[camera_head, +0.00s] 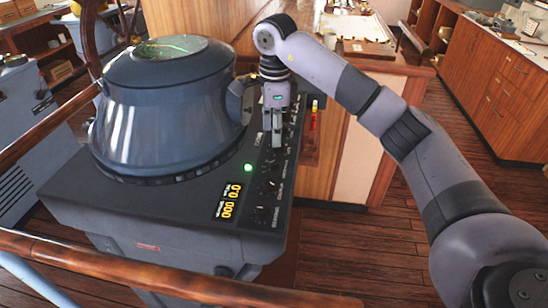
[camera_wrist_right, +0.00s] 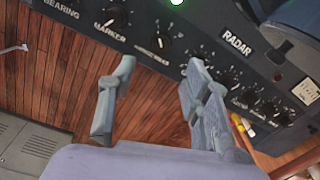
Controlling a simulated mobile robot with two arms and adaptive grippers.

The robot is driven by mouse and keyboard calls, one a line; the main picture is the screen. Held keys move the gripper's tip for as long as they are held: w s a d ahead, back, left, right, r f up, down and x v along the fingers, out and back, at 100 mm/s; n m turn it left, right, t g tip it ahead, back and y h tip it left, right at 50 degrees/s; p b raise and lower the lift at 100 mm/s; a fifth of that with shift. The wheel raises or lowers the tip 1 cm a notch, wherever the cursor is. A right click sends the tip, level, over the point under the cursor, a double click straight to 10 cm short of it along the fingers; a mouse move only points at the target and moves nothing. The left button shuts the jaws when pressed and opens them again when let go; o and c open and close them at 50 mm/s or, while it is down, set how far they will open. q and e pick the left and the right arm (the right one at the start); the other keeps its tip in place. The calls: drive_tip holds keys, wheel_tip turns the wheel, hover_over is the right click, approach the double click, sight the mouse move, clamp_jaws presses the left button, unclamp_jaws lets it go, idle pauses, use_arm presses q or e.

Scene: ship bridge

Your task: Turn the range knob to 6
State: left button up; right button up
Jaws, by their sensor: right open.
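The radar console (camera_head: 150,215) has a row of black knobs with white pointers along its right side. In the wrist view the large marker knob (camera_wrist_right: 114,19) and a smaller knob (camera_wrist_right: 160,41) show, with more small knobs (camera_wrist_right: 231,79) further right. Which one is the range knob I cannot tell; the small labels are hard to read. My right gripper (camera_head: 272,141) points down over the knob row, beside the round radar housing. Its two fingers (camera_wrist_right: 160,68) are apart with nothing between them. My left gripper is not in view.
The round radar housing (camera_head: 165,110) rises close to the left of my right gripper. A green lamp (camera_head: 248,168) and a yellow numeric display (camera_head: 227,201) are on the panel. A wooden rail (camera_head: 150,275) runs along the front. Wooden floor lies open to the right.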

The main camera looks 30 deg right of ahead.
drive_tip(key=p, duration=0.1)
hover_over(275, 160)
drive_tip(key=f, duration=0.5)
drive_tip(key=shift+s+f, duration=0.25)
drive_tip(key=shift+f, duration=0.05)
drive_tip(key=f, duration=0.2)
drive_tip(key=f+p, duration=0.1)
drive_tip(key=f, duration=0.1)
drive_tip(key=shift+w+a, duration=0.1)
drive_tip(key=shift+w, duration=0.1)
drive_tip(key=shift+f, duration=0.15)
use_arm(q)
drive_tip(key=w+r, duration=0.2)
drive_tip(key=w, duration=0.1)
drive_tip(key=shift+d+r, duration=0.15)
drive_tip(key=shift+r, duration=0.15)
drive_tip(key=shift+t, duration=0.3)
use_arm(e)
drive_tip(key=c, duration=0.5)
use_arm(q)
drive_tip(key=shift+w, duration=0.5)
use_arm(e)
clamp_jaws()
